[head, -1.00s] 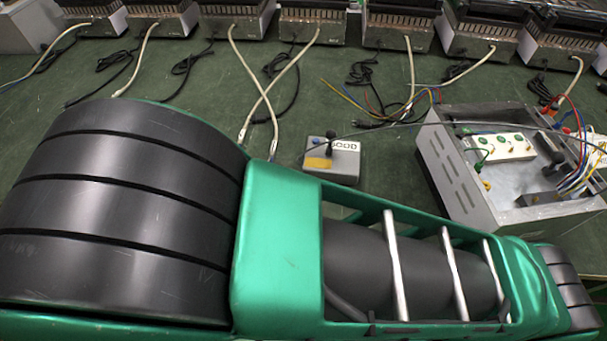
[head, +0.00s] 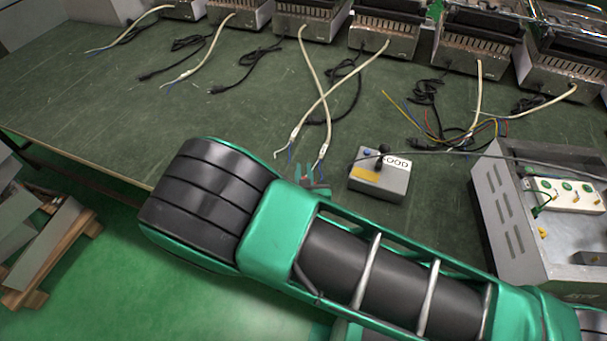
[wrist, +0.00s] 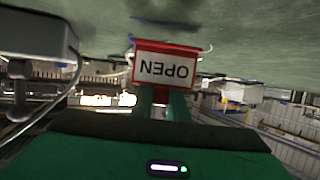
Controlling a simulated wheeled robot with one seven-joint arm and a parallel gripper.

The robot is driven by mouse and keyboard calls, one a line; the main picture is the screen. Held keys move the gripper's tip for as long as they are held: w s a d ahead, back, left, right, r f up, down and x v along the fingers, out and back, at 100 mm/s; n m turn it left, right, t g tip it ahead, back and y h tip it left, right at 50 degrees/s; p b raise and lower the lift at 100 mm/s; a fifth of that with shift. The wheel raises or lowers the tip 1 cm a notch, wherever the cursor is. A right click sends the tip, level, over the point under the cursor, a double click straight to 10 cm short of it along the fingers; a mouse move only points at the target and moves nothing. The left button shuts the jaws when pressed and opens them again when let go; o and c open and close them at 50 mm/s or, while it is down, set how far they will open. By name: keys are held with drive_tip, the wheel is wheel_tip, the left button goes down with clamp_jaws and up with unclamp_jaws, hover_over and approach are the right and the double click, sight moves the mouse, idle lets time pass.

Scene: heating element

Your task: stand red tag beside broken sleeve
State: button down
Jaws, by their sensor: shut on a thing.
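The red tag (wrist: 165,69) shows in the wrist view, with a white face reading OPEN upside down in that picture. My gripper (wrist: 161,98) is shut on it, its two green fingers at the tag's edge. The green table top fills the upper part of that view, close to the tag; I cannot tell if they touch. In the head view my arm largely hides the gripper, near the table's front edge. Two crossing white-sleeved cables (head: 325,95) end close by with bare coloured wires. I cannot tell which sleeve is broken.
A small grey box (head: 381,178) with a black knob and a GOOD label stands right of the cable ends. A larger open metal box (head: 510,215) is farther right. Several heater units (head: 385,35) line the back. The table's left part (head: 110,115) is mostly clear.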

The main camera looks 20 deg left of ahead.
drive_tip(key=shift+f, duration=1)
drive_tip(key=shift+f, duration=0.15)
drive_tip(key=c, duration=1.7)
unclamp_jaws()
drive_tip(key=shift+c, duration=0.2)
drive_tip(key=shift+r, duration=0.2)
drive_tip(key=v, duration=1.2)
